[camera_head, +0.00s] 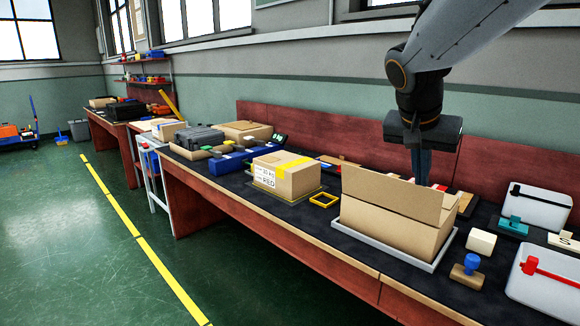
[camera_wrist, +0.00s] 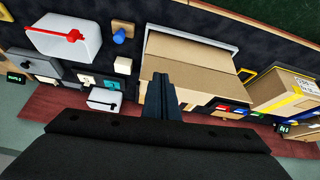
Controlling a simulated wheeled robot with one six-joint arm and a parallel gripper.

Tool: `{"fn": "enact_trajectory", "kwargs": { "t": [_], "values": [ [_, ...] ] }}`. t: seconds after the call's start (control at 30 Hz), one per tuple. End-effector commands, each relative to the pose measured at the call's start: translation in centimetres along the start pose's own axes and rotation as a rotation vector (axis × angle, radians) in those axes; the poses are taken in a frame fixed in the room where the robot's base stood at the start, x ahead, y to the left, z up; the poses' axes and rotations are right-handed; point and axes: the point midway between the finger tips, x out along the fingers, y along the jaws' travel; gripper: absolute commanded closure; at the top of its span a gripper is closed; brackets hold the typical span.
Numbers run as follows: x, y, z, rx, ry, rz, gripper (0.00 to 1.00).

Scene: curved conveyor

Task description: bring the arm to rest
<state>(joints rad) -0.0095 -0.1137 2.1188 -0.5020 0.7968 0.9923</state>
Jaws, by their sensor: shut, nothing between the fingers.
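My gripper (camera_head: 420,165) hangs from the dark wrist of my arm and points down, above and behind the open cardboard box (camera_head: 390,225) in the head view. In the wrist view my gripper (camera_wrist: 160,85) shows as dark fingers close together, shut and empty, in front of the same box (camera_wrist: 190,88). The box stands on a light grey tray (camera_head: 385,252) with one flap raised. The flap and the gripper hide most of the box's inside.
A taped box (camera_head: 286,180) stands left on the bench (camera_head: 240,200). White mailboxes with red (camera_head: 545,283) and black (camera_head: 535,208) flags stand right. A stamp with a blue knob (camera_head: 469,269) is near the front edge.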

Motion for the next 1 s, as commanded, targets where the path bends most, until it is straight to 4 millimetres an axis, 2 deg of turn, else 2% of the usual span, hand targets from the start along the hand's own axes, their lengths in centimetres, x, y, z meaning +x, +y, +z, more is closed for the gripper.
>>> {"fn": "enact_trajectory", "kwargs": {
  "t": [0.17,0.37,0.47,0.6,0.7,0.8,1.0],
  "values": [
    [1.3,-0.7,3.7,-0.089,-0.056,-0.019,1.0],
    [2.9,-1.7,9.6,-0.237,-0.144,-0.057,1.0],
    [3.9,-2.1,13.5,-0.336,-0.2,-0.086,1.0],
    [5.3,-2.3,19.7,-0.49,-0.289,-0.139,1.0],
    [6.0,-2.2,23.4,-0.588,-0.341,-0.178,1.0],
    [6.5,-2.0,26.7,-0.672,-0.386,-0.214,1.0],
    [7.3,-1.5,32.0,-0.81,-0.457,-0.283,1.0]
  ]
}}
